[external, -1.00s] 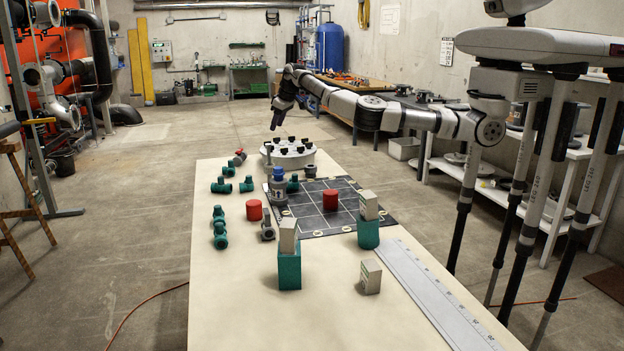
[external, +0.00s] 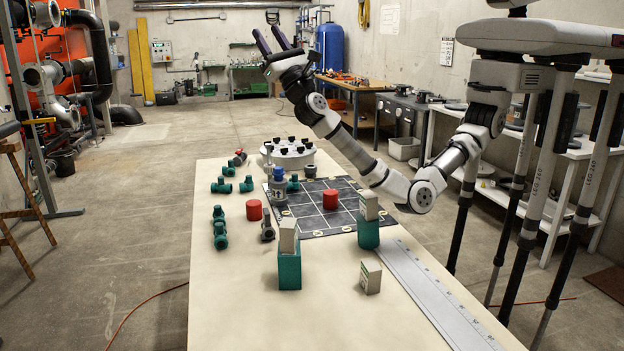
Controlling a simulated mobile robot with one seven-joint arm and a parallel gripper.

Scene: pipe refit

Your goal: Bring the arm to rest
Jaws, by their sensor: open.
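My gripper (external: 276,40) is raised high above the far part of the table, its two dark fingers spread apart and pointing up and to the left. It is open and holds nothing. My arm (external: 385,180) bends down from the shoulder to a low elbow at the table's right edge, then rises to the wrist. The elbow hangs just right of the grey block on the teal block.
The table (external: 240,310) carries a dark grid mat (external: 345,190), red cylinders (external: 330,199), a blue-capped bottle (external: 278,185), teal pipe fittings (external: 220,235), teal blocks (external: 289,270) with grey blocks on top, and a round flange (external: 290,152). The front middle of the table is mostly clear.

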